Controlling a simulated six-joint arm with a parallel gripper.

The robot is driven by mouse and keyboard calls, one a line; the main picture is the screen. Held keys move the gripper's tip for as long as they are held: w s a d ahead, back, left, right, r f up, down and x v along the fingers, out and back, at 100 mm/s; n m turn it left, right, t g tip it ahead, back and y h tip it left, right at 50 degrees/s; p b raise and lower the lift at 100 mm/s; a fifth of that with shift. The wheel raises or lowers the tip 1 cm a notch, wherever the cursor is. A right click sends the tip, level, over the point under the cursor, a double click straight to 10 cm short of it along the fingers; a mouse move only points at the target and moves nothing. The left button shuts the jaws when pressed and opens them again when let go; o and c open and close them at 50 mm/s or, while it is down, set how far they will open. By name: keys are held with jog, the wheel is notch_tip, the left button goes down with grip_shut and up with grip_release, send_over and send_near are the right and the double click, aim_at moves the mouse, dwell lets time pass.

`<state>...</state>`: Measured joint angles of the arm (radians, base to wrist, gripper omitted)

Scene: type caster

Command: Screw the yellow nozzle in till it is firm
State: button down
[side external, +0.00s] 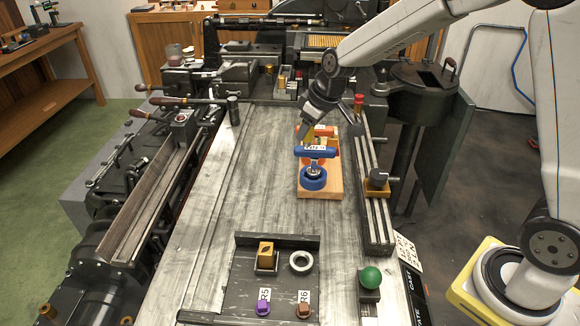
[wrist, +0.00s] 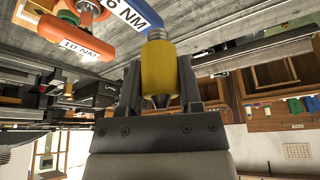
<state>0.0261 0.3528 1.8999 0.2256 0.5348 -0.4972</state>
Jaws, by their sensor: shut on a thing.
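The yellow nozzle (wrist: 158,70) is a short cylinder with a bare metal end pointing away from my gripper. My gripper (wrist: 160,88) is shut on it, one finger on each side. In the side external view my gripper (side external: 306,136) is over the far end of a wooden board, tilted, with a bit of yellow at its tips. A blue tool (side external: 315,183) and an orange tool (side external: 335,150) with torque labels are on this board, close to my gripper. In the wrist view the orange tool reads 10 NM. I cannot make out the nozzle's seat.
The wooden board (side external: 334,190) lies on the grey metal bed (side external: 210,210). The bed left of the board is clear.

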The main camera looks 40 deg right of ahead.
jog(key=s+a+f+n+y, duration=0.1)
jog(key=s+a+n, duration=0.2)
jog(key=s+a, duration=1.5)
jog(key=shift+f+n+g+y, duration=0.25)
jog(key=shift+n+g+y, duration=0.05)
jog(key=shift+n, duration=0.1)
jog(key=shift+f, duration=0.2)
jog(key=shift+f, duration=2.65)
jog(key=shift+f, duration=1.2)
dwell(0.8)
jog(key=shift+c, duration=0.9)
grip_release()
jog(key=shift+r, duration=0.25)
